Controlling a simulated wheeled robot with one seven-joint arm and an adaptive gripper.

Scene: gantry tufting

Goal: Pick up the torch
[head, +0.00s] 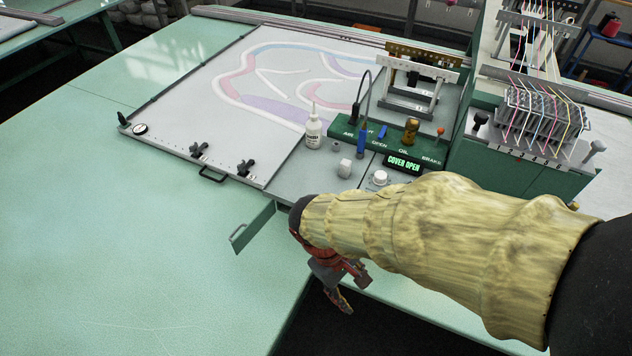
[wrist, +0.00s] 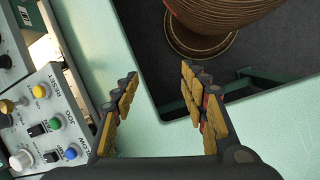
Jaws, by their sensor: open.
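I cannot make out a torch for certain in either view. My gripper (head: 338,285) hangs just past the front edge of the green machine table in the head view, partly hidden by my sleeved arm. In the wrist view my gripper (wrist: 160,80) is open, with its two padded fingers apart and nothing between them. Pale green surface and a dark gap show beyond the fingertips.
A control panel (wrist: 50,122) with coloured buttons is left of my fingers. A brown ribbed round object (wrist: 215,18) stands in the dark gap. A white bottle (head: 313,130), green console (head: 345,128) and open green flap (head: 253,230) are nearby. The left tabletop is clear.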

